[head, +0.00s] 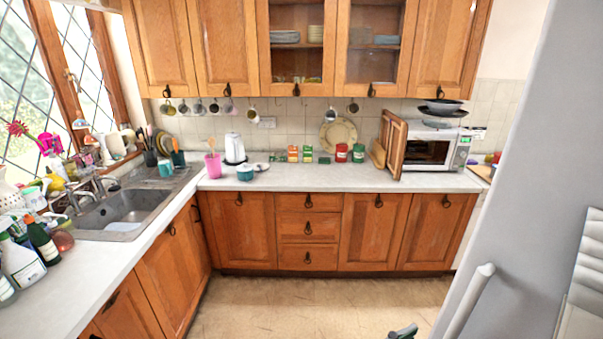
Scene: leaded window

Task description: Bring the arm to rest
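A small dark grey-green tip (404,332) shows at the bottom edge, right of centre. It looks like the end of my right gripper, over the floor. Nearly all of it is cut off by the frame, so its fingers and anything between them are hidden. It appears apart from the cabinets. My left gripper and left arm are not in view.
A large pale grey panel (510,190) fills the right side, with a white bar (468,302) near its lower edge. The floor (300,300) is clear. Beyond are wooden cabinets (307,228), a white worktop (330,176), a sink (125,207) and a microwave (430,148).

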